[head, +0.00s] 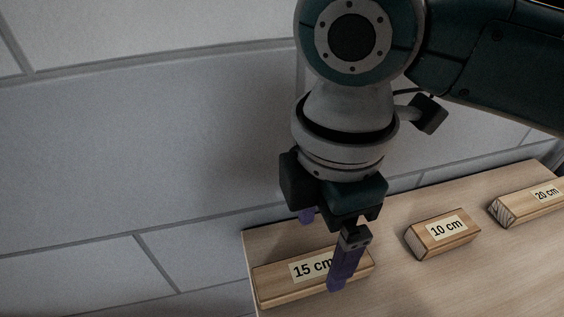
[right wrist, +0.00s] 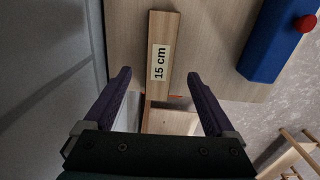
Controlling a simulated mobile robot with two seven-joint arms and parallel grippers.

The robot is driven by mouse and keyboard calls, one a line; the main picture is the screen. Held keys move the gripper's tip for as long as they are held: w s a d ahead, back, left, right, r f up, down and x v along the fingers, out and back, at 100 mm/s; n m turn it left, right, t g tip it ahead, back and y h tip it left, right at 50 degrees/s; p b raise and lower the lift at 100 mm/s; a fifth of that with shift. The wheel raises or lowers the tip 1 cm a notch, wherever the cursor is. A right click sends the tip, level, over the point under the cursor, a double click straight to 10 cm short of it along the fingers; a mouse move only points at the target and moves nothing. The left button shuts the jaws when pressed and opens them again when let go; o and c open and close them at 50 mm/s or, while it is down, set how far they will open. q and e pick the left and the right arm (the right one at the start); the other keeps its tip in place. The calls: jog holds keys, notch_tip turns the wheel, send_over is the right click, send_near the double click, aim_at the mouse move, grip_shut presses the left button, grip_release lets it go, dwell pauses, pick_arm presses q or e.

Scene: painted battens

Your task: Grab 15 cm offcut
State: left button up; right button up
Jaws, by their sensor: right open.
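The 15 cm offcut (head: 279,282) is a wooden batten piece with a white "15 cm" label, lying on the wooden table (head: 397,290) near its left edge in the head view. My right gripper (head: 325,250) is above it, with one purple finger in front of the block's right part and the other behind it. In the right wrist view the offcut (right wrist: 160,85) lies lengthwise between and beyond the open fingers (right wrist: 155,85). The gripper is open and holds nothing. My left gripper is not in view.
The 10 cm offcut (head: 441,236) lies to the right, and the 20 cm offcut (head: 528,204) farther right. In the right wrist view a blue object (right wrist: 275,40) with a red knob (right wrist: 304,23) is at the upper right. Grey floor lies beyond the table's edge.

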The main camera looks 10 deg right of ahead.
aim_at(314, 267)
notch_tip(314, 267, down, 7)
jog(key=shift+r+b, duration=0.15)
jog(key=shift+b, duration=0.35)
grip_shut()
dwell(0.5)
